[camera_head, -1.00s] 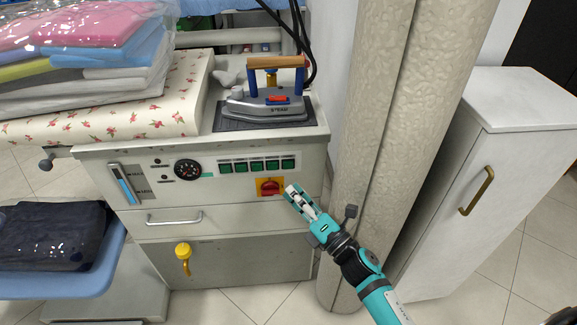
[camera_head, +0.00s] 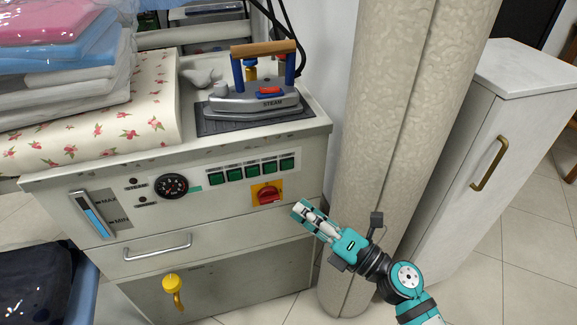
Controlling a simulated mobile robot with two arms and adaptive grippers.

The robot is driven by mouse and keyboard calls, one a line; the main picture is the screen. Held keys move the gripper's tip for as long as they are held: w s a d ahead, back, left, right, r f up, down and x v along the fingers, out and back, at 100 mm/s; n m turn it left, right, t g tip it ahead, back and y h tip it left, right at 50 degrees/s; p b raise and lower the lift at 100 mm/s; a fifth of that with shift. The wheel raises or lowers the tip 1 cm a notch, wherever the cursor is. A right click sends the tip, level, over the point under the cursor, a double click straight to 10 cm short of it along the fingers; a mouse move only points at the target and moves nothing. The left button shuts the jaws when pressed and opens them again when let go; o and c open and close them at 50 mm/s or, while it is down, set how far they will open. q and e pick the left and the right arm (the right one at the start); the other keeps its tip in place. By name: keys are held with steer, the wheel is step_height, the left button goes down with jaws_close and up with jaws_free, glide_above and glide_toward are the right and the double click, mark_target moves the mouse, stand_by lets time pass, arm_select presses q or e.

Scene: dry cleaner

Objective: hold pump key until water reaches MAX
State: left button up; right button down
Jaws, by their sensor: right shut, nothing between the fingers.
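The ironing station's front panel carries a row of several dark green keys (camera_head: 250,168); I cannot read which one is the pump key. The water gauge (camera_head: 94,214) at the panel's left has MAX and MIN marks and a blue column that stands below MAX. A round dial (camera_head: 171,186) sits between the gauge and the keys. A red rotary switch (camera_head: 267,194) on a yellow plate is below the keys at the right. My right gripper (camera_head: 299,208) is shut and empty, in front of the panel, to the lower right of the red switch. My left gripper is out of view.
A steam iron (camera_head: 257,98) rests on a dark mat on top. Wrapped folded laundry (camera_head: 60,60) is at the left. Thick beige rolls (camera_head: 402,100) and a white cabinet (camera_head: 505,130) stand at the right. A yellow valve handle (camera_head: 174,290) sticks out low.

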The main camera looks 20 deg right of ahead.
steer(key=shift+w, duration=0.1)
glide_toward(276, 168)
steer(key=shift+s+a+x, duration=0.15)
steer(key=shift+x, duration=1.15)
steer(key=shift+s+a+x, duration=0.1)
steer(key=shift+a+x, duration=0.1)
steer(key=shift+x, duration=1.05)
steer(key=shift+w+r, duration=0.1)
steer(key=shift+w, duration=0.3)
steer(key=shift+w, duration=0.35)
stand_by(0.6)
steer(key=shift+s, duration=0.8)
steer(key=shift+s+d+p, duration=0.1)
steer(key=shift+s+p, duration=0.3)
steer(key=shift+s, duration=2.1)
